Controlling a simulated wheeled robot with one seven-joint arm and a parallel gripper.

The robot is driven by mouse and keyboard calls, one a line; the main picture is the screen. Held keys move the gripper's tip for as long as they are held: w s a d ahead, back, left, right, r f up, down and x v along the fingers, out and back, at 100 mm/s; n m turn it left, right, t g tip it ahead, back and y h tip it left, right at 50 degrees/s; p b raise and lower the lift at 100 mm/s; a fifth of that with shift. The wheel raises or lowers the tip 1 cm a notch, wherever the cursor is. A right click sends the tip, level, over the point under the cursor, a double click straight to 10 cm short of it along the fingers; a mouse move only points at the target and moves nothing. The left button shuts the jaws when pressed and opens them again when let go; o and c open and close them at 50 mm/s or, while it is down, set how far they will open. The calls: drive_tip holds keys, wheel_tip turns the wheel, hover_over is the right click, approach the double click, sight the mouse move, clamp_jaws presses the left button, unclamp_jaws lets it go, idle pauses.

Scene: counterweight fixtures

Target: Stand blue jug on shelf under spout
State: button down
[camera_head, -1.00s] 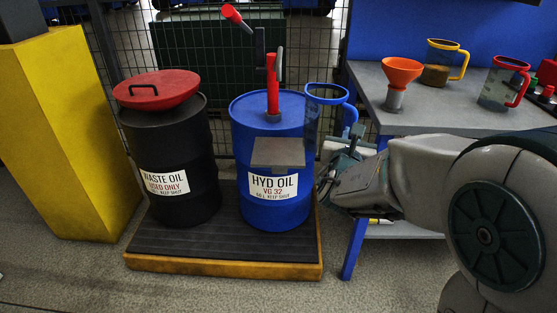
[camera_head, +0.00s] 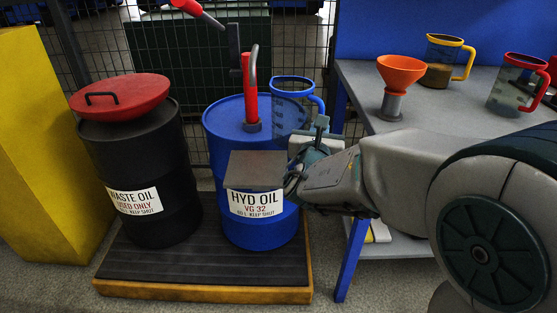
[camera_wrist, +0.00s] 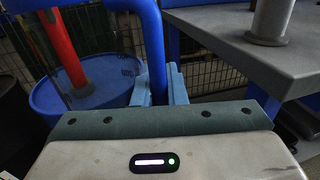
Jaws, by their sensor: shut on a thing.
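The blue jug (camera_head: 290,108) is see-through with a blue rim and handle. It is held upright in the air, overlapping the right edge of the blue HYD OIL drum (camera_head: 222,130) in the head view. My gripper (camera_head: 317,131) is shut on its handle; the wrist view shows the blue handle (camera_wrist: 151,40) between the jaws. The shelf (camera_head: 256,168) is a small grey plate at the drum's front, left of and below the jug. The red pump (camera_head: 251,95) rises from the drum top with a grey curved spout (camera_head: 255,60). My gripper hides part of the jug's lower right.
A black WASTE OIL drum (camera_head: 140,170) with a red lid stands left on the same pallet (camera_head: 200,292). A grey bench (camera_head: 355,85) at right carries an orange funnel (camera_head: 401,72), a yellow-handled jug (camera_head: 440,62) and a red-handled jug (camera_head: 510,85). A wire fence stands behind.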

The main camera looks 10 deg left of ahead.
sight(282, 143)
drive_tip(key=a+f, duration=0.1)
drive_tip(key=a, duration=0.2)
drive_tip(key=s+a+f+b, duration=0.1)
drive_tip(key=a+f, duration=0.1)
drive_tip(key=s+a+f, duration=0.1)
drive_tip(key=a, duration=0.2)
drive_tip(key=shift+a+f, duration=0.3)
drive_tip(key=shift+f, duration=0.05)
drive_tip(key=shift+f+b, duration=1.1)
drive_tip(key=shift+f, duration=0.9)
drive_tip(key=shift+f, duration=0.25)
drive_tip(key=c, duration=1.5)
unclamp_jaws()
drive_tip(key=shift+r, duration=0.1)
drive_tip(key=shift+o, duration=0.2)
drive_tip(key=shift+r, duration=0.1)
